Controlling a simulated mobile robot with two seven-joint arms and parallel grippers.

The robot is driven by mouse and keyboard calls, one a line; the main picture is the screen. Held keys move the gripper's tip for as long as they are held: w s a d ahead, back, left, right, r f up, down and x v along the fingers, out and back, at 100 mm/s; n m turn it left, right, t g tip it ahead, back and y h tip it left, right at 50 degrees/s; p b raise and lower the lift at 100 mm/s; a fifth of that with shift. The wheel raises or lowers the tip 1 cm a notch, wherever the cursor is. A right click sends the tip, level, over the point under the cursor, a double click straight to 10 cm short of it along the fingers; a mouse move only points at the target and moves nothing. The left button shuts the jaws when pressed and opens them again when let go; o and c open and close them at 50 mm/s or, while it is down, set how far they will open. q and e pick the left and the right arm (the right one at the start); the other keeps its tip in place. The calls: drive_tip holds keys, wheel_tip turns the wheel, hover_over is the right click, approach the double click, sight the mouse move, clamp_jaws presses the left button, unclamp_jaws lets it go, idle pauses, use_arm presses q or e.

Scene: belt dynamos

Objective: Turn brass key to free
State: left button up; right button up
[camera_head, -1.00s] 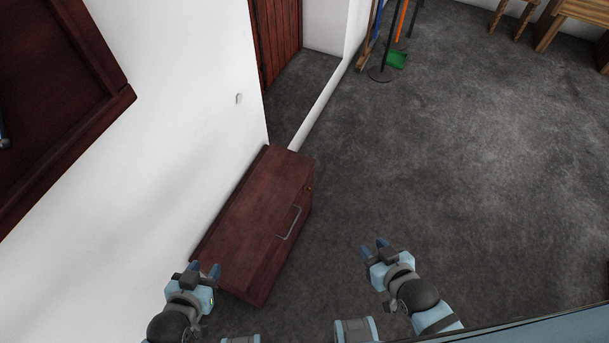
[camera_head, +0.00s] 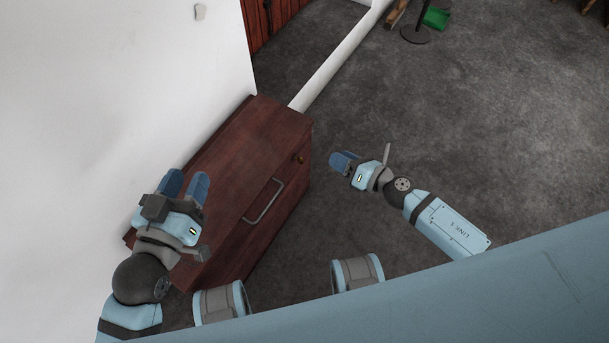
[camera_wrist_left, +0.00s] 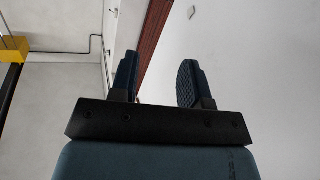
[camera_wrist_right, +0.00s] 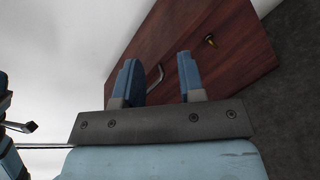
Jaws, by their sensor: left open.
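The brass key (camera_head: 299,159) sits on the front face of a dark red wooden chest (camera_head: 222,150), near its far end. It is small, and its exact turn cannot be read. It also shows in the right wrist view (camera_wrist_right: 211,41), beyond the fingers. My right gripper (camera_head: 343,161) is open and empty, to the right of the key and apart from it, with its fingers pointing toward the chest. My left gripper (camera_head: 185,184) is open and empty, in front of the near left part of the chest in the picture. It touches nothing that I can see.
A grey bar handle (camera_head: 263,201) is on the chest's front face, nearer to me than the key. A white wall (camera_head: 100,80) stands behind the chest. A dark stand base (camera_head: 415,35) and green dustpan (camera_head: 436,18) are far off. The grey floor on the right is clear.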

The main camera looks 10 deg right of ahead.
sight(300, 160)
wheel_tip(300, 160, down, 11)
drive_tip(key=w+d+n+g+b, duration=0.25)
drive_tip(key=n+b, duration=0.35)
drive_tip(key=n, duration=0.3)
use_arm(q)
wheel_tip(300, 160, down, 8)
drive_tip(key=s+d+m+g+h+b, duration=0.1)
drive_tip(key=b, duration=0.3)
drive_tip(key=shift+d+h, duration=0.3)
drive_tip(key=shift+d, duration=0.05)
use_arm(e)
drive_tip(key=x, duration=1.4)
drive_tip(key=shift+s+a+n, duration=0.15)
drive_tip(key=shift+a+n, duration=0.1)
drive_tip(key=shift+n, duration=0.05)
use_arm(q)
drive_tip(key=shift+f, duration=0.1)
use_arm(e)
drive_tip(key=shift+f, duration=0.1)
drive_tip(key=shift+g, duration=0.25)
clamp_jaws()
